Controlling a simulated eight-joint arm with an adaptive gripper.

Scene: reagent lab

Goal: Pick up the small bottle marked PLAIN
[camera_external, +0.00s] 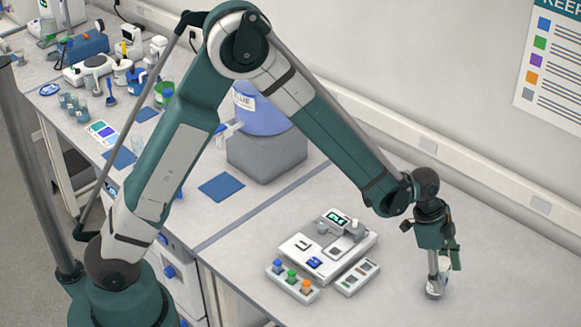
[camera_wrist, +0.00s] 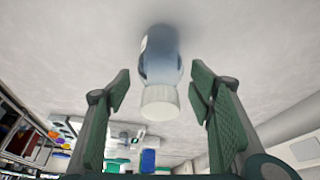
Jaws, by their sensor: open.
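A small bottle (camera_wrist: 162,50) with a clear bluish body and a whitish cap (camera_wrist: 160,103) shows in the wrist view. A sliver of pale label shows on its left side; I cannot read it. My gripper (camera_wrist: 160,84) is open, with one green finger on each side of the bottle and a visible gap to both. In the external view my gripper (camera_external: 440,255) points down at the right part of the bench, and the small bottle (camera_external: 434,289) stands below and partly behind it. Whether it is marked PLAIN cannot be told.
A white instrument (camera_external: 318,262) with a rack of coloured-capped vials (camera_external: 292,280) stands to the left of my gripper. Farther left are a blue mat (camera_external: 221,187) and a blue container (camera_external: 264,115) on a grey block (camera_external: 266,155). The bench around the bottle is clear.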

